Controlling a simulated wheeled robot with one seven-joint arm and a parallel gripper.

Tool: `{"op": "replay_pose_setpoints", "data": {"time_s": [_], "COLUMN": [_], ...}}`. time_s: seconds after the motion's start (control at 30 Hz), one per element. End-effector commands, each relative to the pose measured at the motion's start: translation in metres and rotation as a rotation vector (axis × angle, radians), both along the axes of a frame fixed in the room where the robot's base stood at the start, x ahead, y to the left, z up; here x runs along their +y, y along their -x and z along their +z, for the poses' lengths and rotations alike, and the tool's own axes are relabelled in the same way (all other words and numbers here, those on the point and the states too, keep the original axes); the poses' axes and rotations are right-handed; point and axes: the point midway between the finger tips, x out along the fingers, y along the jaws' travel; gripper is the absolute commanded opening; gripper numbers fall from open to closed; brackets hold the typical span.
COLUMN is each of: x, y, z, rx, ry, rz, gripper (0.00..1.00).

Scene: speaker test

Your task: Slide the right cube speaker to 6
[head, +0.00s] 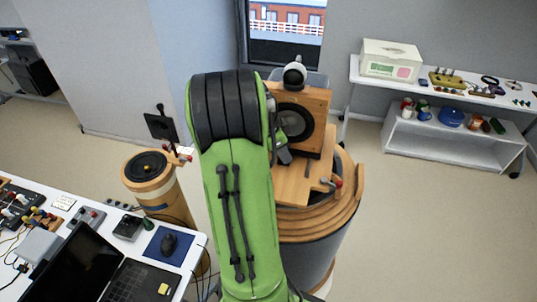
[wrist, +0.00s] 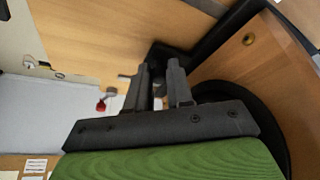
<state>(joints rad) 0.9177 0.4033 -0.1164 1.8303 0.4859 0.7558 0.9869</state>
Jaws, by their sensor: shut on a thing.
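The right cube speaker (head: 314,101) is a wooden box with a round black cone, standing on a wooden board (head: 298,184) atop a round wooden stand. Its front and black cone rim (wrist: 274,122) fill the right of the wrist view. My gripper (wrist: 160,72) is beside the speaker's front, its dark fingers close together on a small grey part (wrist: 158,92); I cannot tell what this part belongs to. In the head view my green arm hides most of the gripper and the speaker's left side. I cannot read a 6 in either view.
A red knob (head: 337,182) sits at the board's right edge. A smaller round stand (head: 150,171) with a black panel (head: 160,126) is at left. A white table (head: 197,246) holds a laptop and mouse. White shelves (head: 455,139) stand at right, with clear floor before them.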

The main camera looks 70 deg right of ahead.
Motion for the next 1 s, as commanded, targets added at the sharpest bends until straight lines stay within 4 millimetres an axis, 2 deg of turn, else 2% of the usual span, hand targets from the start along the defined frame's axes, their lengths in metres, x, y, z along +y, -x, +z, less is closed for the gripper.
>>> {"op": "replay_pose_setpoints", "data": {"time_s": [0.03, 0.23, 0.27, 0.4, 0.43, 0.67, 0.77, 0.87, 1.0], "x": [0.001, 0.002, 0.002, 0.002, 0.002, 0.002, 0.003, 0.008, 0.019], "y": [-0.005, -0.006, -0.006, -0.006, -0.006, -0.006, -0.008, -0.014, -0.025], "z": [-0.001, -0.001, -0.001, -0.001, -0.001, -0.001, 0.006, 0.023, 0.062], "rx": [-0.008, -0.008, -0.007, -0.007, -0.007, -0.007, -0.007, -0.01, -0.011], "ry": [-0.003, -0.007, -0.007, -0.008, -0.008, -0.008, -0.006, -0.003, -0.002], "rz": [0.018, 0.019, 0.018, 0.017, 0.017, 0.017, 0.018, 0.022, 0.021], "gripper": [0.0, 0.0, 0.23, 0.44, 0.47, 0.47, 0.47, 0.47, 0.47]}}
